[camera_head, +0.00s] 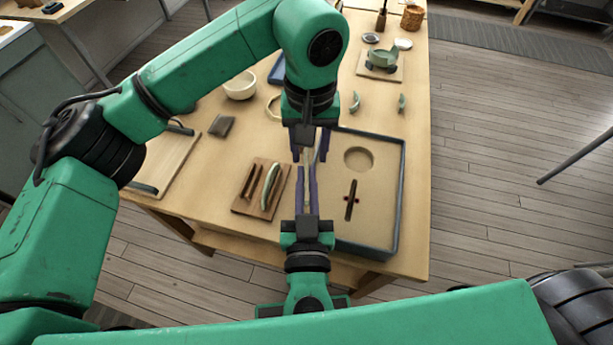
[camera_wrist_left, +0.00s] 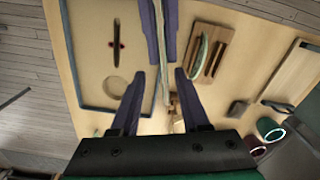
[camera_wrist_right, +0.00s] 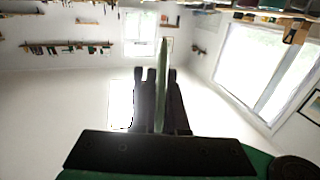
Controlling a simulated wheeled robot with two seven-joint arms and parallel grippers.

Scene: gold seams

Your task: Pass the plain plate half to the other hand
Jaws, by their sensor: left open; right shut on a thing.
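The plain plate half (camera_head: 307,182) shows edge-on as a thin pale strip. My right gripper (camera_head: 307,170), coming up from the bottom of the head view, is shut on it. My left gripper (camera_head: 310,152) points down over the table, open, with its fingers to either side of the plate half's far end. The left wrist view shows the plate half (camera_wrist_left: 160,50) between the right fingers, its near end entering the gap of the open left fingers (camera_wrist_left: 160,74). The right wrist view shows the greenish edge of the plate half (camera_wrist_right: 161,85). I cannot tell whether the left fingers touch it.
A wooden rack (camera_head: 240,207) with slots holds another pale green piece (camera_head: 271,182). A blue-edged tray (camera_head: 399,200) with a round recess lies at right. Curved shards (camera_head: 355,101), a white bowl (camera_head: 240,85) and a stand with a green vessel (camera_head: 383,58) are farther back.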

